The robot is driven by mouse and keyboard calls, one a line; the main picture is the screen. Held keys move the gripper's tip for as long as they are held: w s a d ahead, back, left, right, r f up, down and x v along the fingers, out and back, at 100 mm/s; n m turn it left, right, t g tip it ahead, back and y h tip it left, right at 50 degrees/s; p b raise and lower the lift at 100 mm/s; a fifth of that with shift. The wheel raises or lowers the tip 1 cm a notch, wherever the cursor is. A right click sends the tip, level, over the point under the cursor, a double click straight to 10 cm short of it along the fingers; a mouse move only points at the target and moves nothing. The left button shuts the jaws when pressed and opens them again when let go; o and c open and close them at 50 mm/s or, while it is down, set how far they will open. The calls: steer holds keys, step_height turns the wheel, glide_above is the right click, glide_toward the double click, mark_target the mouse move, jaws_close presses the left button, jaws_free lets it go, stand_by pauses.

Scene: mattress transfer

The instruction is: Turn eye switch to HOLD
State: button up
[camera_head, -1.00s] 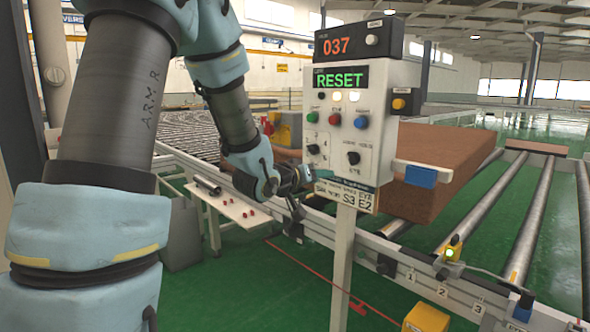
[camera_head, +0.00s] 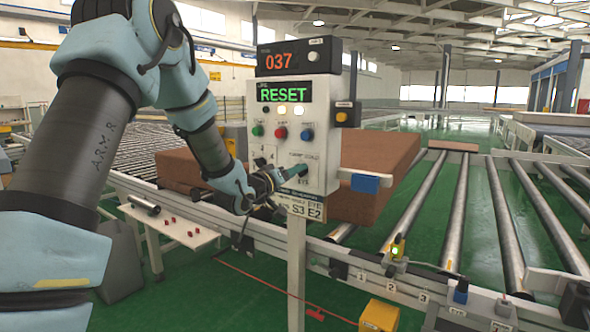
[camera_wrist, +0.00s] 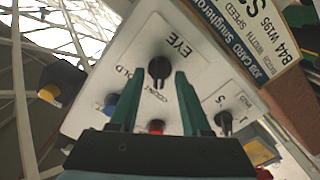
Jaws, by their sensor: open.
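The eye switch is a black knob (camera_wrist: 159,68) on the white control panel (camera_wrist: 100,75), with EYE lettered beside it in the wrist view. COUNT and the end of HOLD are lettered on its other side; I cannot tell surely where its pointer sits. My gripper (camera_wrist: 157,73) is open, with one green finger on each side of the knob. I cannot tell whether they touch it. In the head view my gripper (camera_head: 294,172) reaches the lower right of the panel (camera_head: 264,160), and its fingers hide the eye knob.
A second black knob (camera_wrist: 224,122) is close to one finger. The panel has coloured buttons, a green RESET display (camera_head: 283,93) and a red 037 display (camera_head: 283,62). A brown mattress (camera_head: 375,170) lies behind it on the roller conveyor (camera_head: 452,215). A small shelf (camera_head: 175,228) stands left.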

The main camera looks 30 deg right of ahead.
steer(key=shift+w+d, duration=0.15)
steer(key=shift+d, duration=0.15)
steer(key=shift+c, duration=0.4)
jaws_close()
